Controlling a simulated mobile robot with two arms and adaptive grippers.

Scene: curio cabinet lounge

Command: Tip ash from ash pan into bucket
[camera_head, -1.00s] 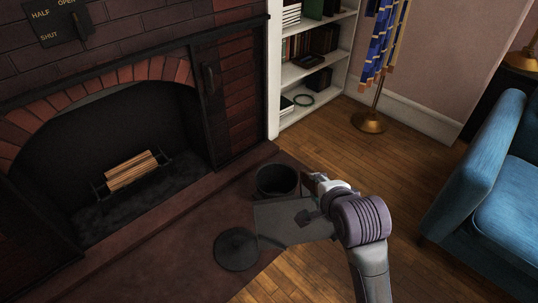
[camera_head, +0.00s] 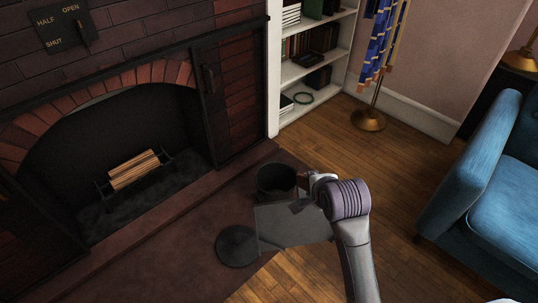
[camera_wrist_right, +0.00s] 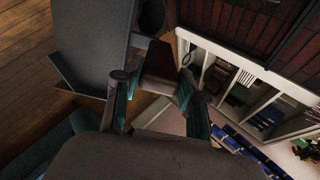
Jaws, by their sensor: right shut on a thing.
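The ash pan (camera_head: 290,228) is a flat grey metal pan, held above the floor beside the bucket. My right gripper (camera_head: 308,190) is shut on it at its far side. In the right wrist view, the gripper (camera_wrist_right: 150,82) is at the pan's dark handle part (camera_wrist_right: 157,62), and the grey pan (camera_wrist_right: 88,40) extends to the upper left. The dark round bucket (camera_head: 276,181) stands on the hearth just behind the pan, its mouth upward. I cannot make out ash in either. My left gripper is not in view.
A dark round disc (camera_head: 237,246) lies on the hearth (camera_head: 165,240), left of the pan. The fireplace with logs (camera_head: 134,169) is at left. A bookshelf (camera_head: 308,73), a brass-based stand (camera_head: 368,120) and a blue sofa (camera_head: 505,200) stand around open wooden floor.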

